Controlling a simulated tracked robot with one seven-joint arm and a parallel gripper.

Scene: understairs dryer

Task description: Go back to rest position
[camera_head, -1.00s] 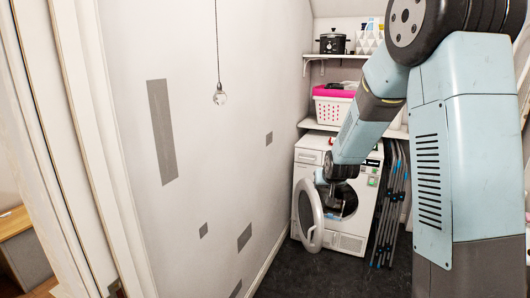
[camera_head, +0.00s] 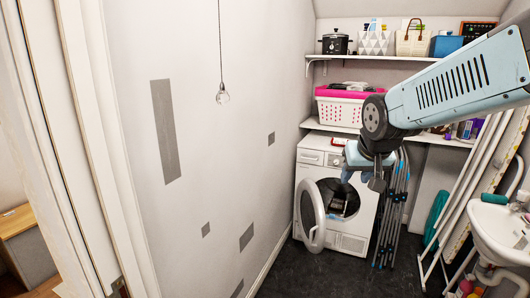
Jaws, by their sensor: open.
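My arm reaches in from the right edge of the head view, and its light-blue link crosses in front of the lower shelf. My gripper (camera_head: 376,182) is at the arm's end, pointing down in front of the dryer's right side. It is small and dark in this view; its fingers look open and I see nothing held. The white dryer (camera_head: 352,244) stands on the floor at the back. Its round door (camera_head: 311,216) is swung open to the left. Some bluish-grey content shows in the drum opening, but I cannot tell what it is.
A folded rack (camera_head: 391,225) leans right of the dryer. A white-and-pink basket (camera_head: 340,108) sits on the lower shelf, and a black slow cooker (camera_head: 335,43) on the upper one. A sink (camera_head: 500,230) stands at right. A bulb (camera_head: 222,97) hangs at left. Dark floor lies clear in front.

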